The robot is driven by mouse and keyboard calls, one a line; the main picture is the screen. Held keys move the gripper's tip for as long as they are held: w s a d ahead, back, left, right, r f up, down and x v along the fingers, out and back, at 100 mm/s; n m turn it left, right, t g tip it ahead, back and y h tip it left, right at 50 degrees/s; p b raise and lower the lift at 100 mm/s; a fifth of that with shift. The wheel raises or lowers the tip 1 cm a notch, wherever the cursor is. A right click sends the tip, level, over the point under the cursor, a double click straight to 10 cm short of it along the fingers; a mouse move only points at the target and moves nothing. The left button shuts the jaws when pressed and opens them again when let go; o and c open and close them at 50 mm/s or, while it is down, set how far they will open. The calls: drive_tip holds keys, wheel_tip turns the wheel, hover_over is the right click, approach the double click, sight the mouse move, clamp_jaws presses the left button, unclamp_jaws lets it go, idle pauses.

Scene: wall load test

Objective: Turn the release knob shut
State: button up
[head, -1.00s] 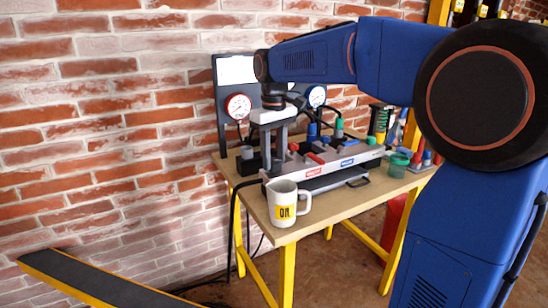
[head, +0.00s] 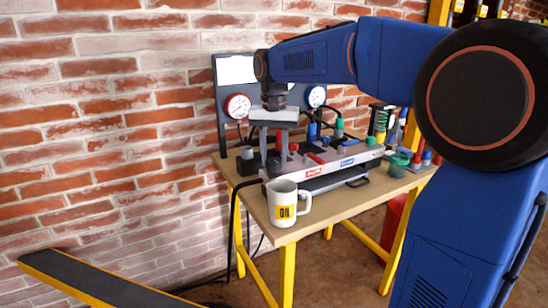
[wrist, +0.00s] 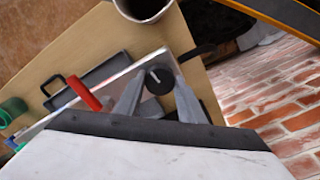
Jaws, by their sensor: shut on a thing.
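The release knob (wrist: 159,79) is a round black knob with a pale mark on top, on the pale block in the wrist view. My gripper (wrist: 157,77) is shut on it, one finger on each side. The mark's exact setting is hard to read. A red lever (wrist: 85,94) sticks up from the block beside my fingers.
A white mug (head: 283,206) stands at the table's front edge, close to my gripper. A panel with two gauges (head: 238,106) stands behind the block. Bare tabletop (head: 334,205) lies in front.

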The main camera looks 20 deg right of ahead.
sight(275, 161)
drive_tip(key=shift+m, duration=0.7)
drive_tip(key=o, duration=1)
drive_tip(key=shift+o, duration=0.2)
wheel_tip(275, 161, up, 17)
drive_tip(key=shift+r, duration=0.2)
drive_tip(key=shift+s, duration=0.1)
